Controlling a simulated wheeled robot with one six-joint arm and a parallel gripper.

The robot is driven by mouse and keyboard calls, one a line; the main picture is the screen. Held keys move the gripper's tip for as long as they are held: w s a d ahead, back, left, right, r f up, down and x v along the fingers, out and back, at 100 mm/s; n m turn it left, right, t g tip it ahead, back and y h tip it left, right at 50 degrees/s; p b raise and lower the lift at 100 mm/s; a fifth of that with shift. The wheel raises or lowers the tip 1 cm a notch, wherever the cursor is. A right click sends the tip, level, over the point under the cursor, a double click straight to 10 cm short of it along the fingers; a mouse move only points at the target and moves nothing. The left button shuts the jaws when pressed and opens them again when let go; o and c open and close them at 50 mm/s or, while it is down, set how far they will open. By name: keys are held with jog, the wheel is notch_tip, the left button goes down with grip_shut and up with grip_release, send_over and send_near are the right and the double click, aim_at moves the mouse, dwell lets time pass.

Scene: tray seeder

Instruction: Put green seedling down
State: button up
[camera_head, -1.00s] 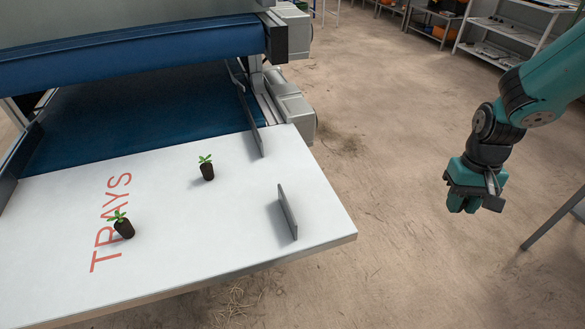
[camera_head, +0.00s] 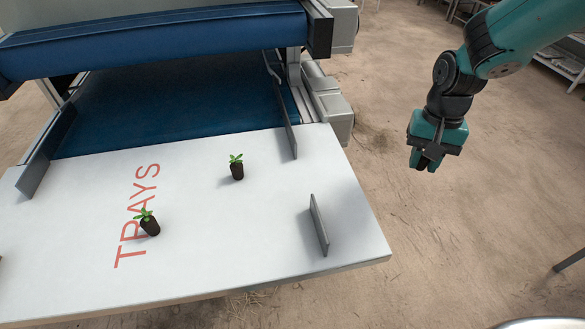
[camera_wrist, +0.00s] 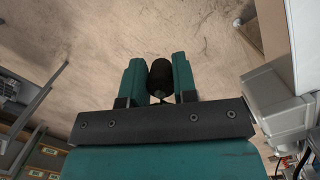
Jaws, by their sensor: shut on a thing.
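My gripper (camera_head: 427,160) hangs over the bare floor, right of the white table in the head view. In the wrist view my gripper (camera_wrist: 159,85) is shut on a seedling with a dark plug (camera_wrist: 160,72); its leaves are mostly hidden by the jaws. Two other green seedlings stand on the white table in the head view. One seedling (camera_head: 237,171) is near the middle, upright. The other seedling (camera_head: 149,226) is on the red TRAYS lettering, slightly tilted.
The white table (camera_head: 215,255) has clear room around the seedlings. A grey upright guide plate (camera_head: 319,225) stands near its right edge. Behind lies a blue conveyor belt (camera_head: 180,110) under a blue roller (camera_head: 160,45). Bare floor separates my gripper from the table.

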jog(key=s+a+r+m+p, duration=0.2)
jog(key=a+r+m, duration=0.3)
jog(key=a+r, duration=0.65)
notch_tip(320, 180, up, 7)
jog(key=m+y+p, duration=0.1)
jog(key=m+p, duration=0.1)
jog(key=m, duration=0.2)
send_over(320, 197)
jog(key=shift+t, duration=0.3)
jog(key=f, duration=1)
jog(key=f+b, duration=0.1)
jog(key=f, duration=0.9)
jog(key=shift+w+d+f+b, duration=0.2)
jog(key=shift+b, duration=0.1)
jog(key=shift+f, duration=0.1)
jog(key=shift+f, duration=0.1)
jog(key=o, duration=0.9)
jog(key=r, duration=0.4)
jog(key=d+r, duration=0.1)
jog(key=r, duration=0.3)
jog(key=w+r, duration=0.1)
jog(key=r, duration=0.3)
jog(key=shift+d+r, duration=0.2)
jog(key=shift+d, duration=0.05)
